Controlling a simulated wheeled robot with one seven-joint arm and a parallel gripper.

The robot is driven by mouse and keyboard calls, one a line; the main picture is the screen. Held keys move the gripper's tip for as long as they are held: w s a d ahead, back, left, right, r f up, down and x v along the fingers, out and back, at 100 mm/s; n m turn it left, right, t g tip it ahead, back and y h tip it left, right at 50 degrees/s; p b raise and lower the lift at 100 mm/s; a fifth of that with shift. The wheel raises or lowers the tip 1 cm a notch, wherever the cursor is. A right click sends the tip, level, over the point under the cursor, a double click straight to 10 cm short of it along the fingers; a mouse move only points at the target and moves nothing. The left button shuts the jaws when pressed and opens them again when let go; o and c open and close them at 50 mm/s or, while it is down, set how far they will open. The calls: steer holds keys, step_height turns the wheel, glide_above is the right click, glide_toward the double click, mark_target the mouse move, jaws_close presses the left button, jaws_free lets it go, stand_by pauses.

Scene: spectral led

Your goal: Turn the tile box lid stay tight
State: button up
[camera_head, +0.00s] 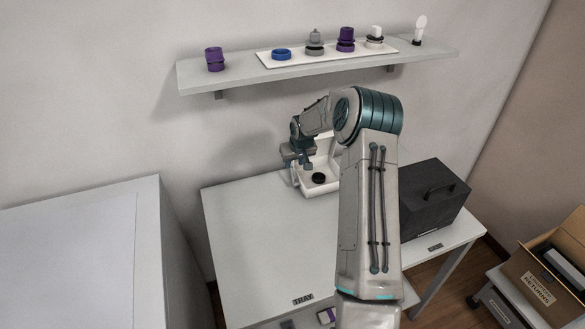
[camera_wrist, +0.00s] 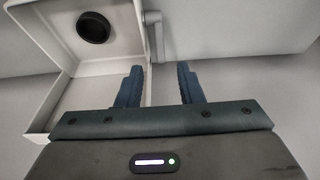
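The white tile box (camera_head: 322,190) stands open on the table under my arm, with a round black piece (camera_head: 318,178) inside it. In the wrist view the box (camera_wrist: 118,62) is at the left, with the black piece (camera_wrist: 93,27) near the top. A slim grey stay (camera_wrist: 158,38) with a small knob-like end runs along the box's side edge. My gripper (camera_wrist: 158,82) is open. Its two dark blue fingers point toward the stay, which lies beyond the fingertips and roughly between them. I see no contact. In the head view my gripper (camera_head: 300,162) is beside the box's left side.
A black case (camera_head: 432,200) with a handle stands right of the box. A wall shelf (camera_head: 235,78) above holds several small purple, blue, grey and white parts, some on a white tray (camera_head: 330,55). The table's left part is clear. A cardboard carton (camera_head: 555,265) is at far right.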

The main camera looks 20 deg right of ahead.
mark_target(292, 171)
steer(key=shift+p+x, duration=0.7)
steer(key=shift+x, duration=2.5)
jaws_close()
